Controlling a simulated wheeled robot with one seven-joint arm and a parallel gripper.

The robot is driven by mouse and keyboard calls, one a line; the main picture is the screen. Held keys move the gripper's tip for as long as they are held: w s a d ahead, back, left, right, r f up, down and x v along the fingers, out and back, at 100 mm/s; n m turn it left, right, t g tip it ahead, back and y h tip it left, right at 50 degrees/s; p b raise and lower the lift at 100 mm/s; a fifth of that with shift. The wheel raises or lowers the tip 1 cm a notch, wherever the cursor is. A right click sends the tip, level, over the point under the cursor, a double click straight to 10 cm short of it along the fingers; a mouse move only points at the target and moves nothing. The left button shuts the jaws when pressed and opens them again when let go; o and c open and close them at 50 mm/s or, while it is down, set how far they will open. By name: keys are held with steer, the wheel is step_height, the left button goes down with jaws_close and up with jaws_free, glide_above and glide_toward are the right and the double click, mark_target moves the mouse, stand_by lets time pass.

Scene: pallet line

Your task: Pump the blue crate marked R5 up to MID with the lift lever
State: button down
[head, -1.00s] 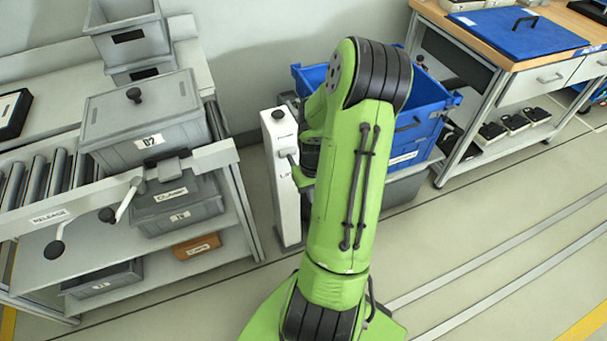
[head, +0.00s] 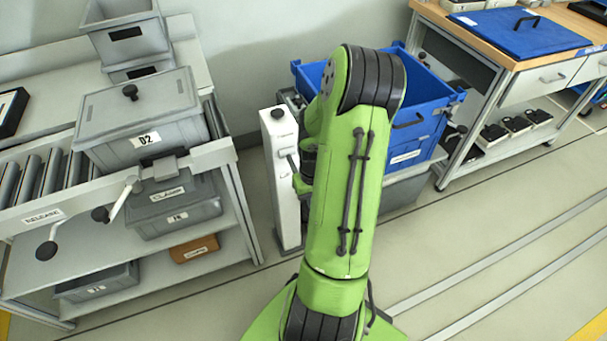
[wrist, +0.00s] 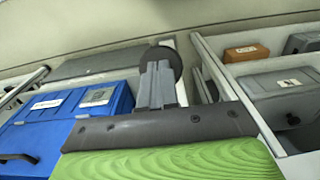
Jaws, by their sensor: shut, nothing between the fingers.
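The blue crate (head: 432,139) stands behind and right of my arm in the head view, partly covered by it. It shows at the left in the wrist view (wrist: 66,103), with white labels too small to read. The white lift post (head: 283,190) stands left of my arm, its marking mostly hidden. A short grey lever part (head: 292,160) shows on the post's side. My gripper (wrist: 157,72) is shut and empty. Its fingertips lie in front of a dark round knob (wrist: 168,58) in the wrist view; I cannot tell whether they touch.
At the left, a roller rack holds a grey crate marked D2 (head: 140,118), with a release lever (head: 47,250) at its front. A workbench (head: 480,45) with a blue lid (head: 520,35) stands at the right. The floor (head: 500,215) right of my arm is clear.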

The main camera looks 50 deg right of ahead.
steer(key=shift+f+b, duration=0.35)
steer(key=shift+f, duration=0.1)
step_height(320, 180, up, 11)
steer(key=w+p, duration=0.1)
steer(key=p, duration=0.8)
steer(key=shift+d+f, duration=0.2)
steer(key=shift+d, duration=0.1)
steer(key=shift+f, duration=0.1)
steer(key=shift+s+a+f+b, duration=0.1)
steer(key=shift+f+b, duration=0.7)
steer(key=shift+f, duration=0.05)
steer(key=shift+s+a+f+b, duration=0.1)
steer(key=shift+f+b, duration=0.7)
